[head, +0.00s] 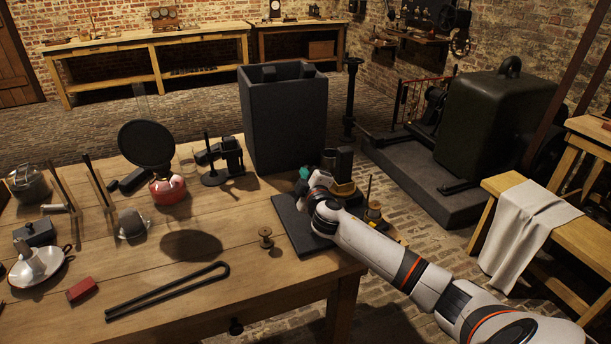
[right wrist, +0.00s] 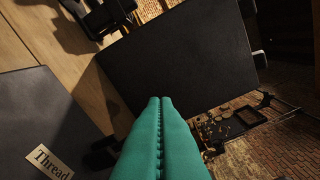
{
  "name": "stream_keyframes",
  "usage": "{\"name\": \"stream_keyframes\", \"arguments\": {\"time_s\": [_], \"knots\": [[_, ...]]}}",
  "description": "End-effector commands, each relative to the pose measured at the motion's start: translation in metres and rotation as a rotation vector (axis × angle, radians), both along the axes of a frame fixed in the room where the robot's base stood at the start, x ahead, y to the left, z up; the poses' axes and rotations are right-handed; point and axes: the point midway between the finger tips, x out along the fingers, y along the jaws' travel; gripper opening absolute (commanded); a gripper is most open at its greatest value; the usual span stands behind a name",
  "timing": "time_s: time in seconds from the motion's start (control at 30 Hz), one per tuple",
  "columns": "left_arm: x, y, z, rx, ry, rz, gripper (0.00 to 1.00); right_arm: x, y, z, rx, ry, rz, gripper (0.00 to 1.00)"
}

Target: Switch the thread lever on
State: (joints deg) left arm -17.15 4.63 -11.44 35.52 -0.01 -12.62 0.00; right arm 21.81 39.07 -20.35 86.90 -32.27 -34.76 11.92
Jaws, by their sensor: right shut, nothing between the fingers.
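A dark slab (head: 290,222) lies on the right end of the wooden table, and a black and brass fitting (head: 344,172) stands by its far side. In the right wrist view a label reading "Thread" (right wrist: 48,162) sits on a dark surface at the lower left. A small dark shape (right wrist: 102,153) beside the fingers may be the lever; its position cannot be told. My right gripper (head: 303,173) is above the slab, its teal fingers (right wrist: 160,100) shut and empty. My arm hides part of the slab and fitting. My left gripper is out of view.
A tall dark open box (head: 284,125) stands just behind the right gripper and fills much of its wrist view (right wrist: 180,55). A small brass spool (head: 266,238) and a red burner with a round black disc (head: 167,188) stand further left. The table's front middle holds black tongs (head: 165,292).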

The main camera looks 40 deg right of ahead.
Motion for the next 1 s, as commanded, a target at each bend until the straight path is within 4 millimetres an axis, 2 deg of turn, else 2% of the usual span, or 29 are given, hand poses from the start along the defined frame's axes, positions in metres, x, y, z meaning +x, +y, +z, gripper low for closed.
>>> {"name": "stream_keyframes", "arguments": {"time_s": [0.77, 1.0], "knots": [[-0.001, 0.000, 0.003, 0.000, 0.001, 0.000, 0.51, -0.002, -0.010, 0.004, 0.131, -0.032, 0.001, 0.00], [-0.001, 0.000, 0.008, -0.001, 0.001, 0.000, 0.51, -0.005, -0.018, 0.006, 0.230, -0.054, -0.001, 0.00]]}}
